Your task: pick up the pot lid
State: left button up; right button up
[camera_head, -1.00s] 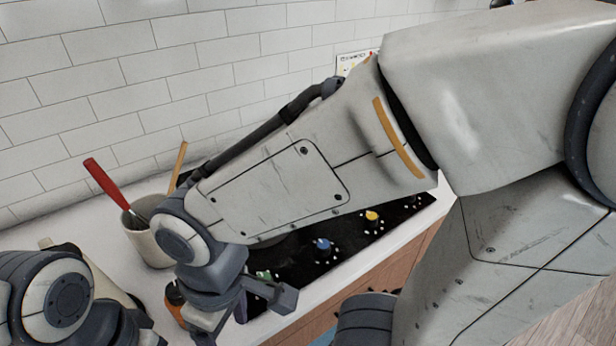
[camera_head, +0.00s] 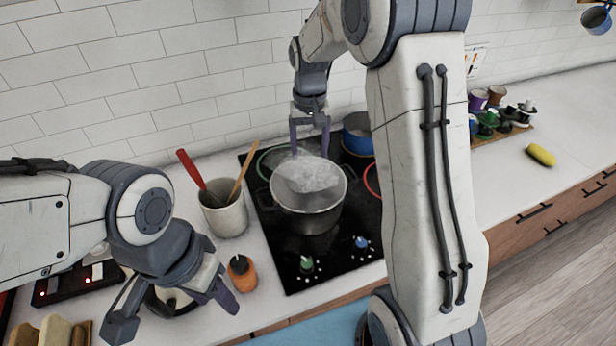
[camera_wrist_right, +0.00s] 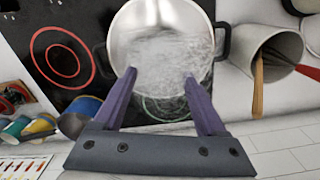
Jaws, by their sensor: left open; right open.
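A round thing with a pale rim and dark knob (camera_head: 153,303), which looks like the pot lid, lies on the counter at lower left, mostly hidden by my left gripper. My left gripper (camera_head: 172,312) is open above it; I cannot tell whether it touches. A steel pot (camera_head: 308,222) stands on the black cooktop with whitish steam or bubbles in it and no lid on it. My right gripper (camera_head: 309,155) is open and empty over the pot's far side. In the right wrist view, its fingers (camera_wrist_right: 160,75) point towards the pot (camera_wrist_right: 125,32).
A utensil crock (camera_head: 225,217) and an orange jar (camera_head: 241,272) stand between my left gripper and the cooktop (camera_head: 280,255). A blue pot (camera_head: 357,132) is behind at right.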

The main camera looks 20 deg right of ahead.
aim_at(308, 171)
jog(key=shift+f, duration=0.4)
notch_tip(308, 171, down, 5)
jog(key=shift+a+r+p, duration=0.1)
jog(key=shift+p, duration=1.15)
jog(key=shift+w+f, duration=0.1)
jog(key=shift+f, duration=0.2)
grip_shut()
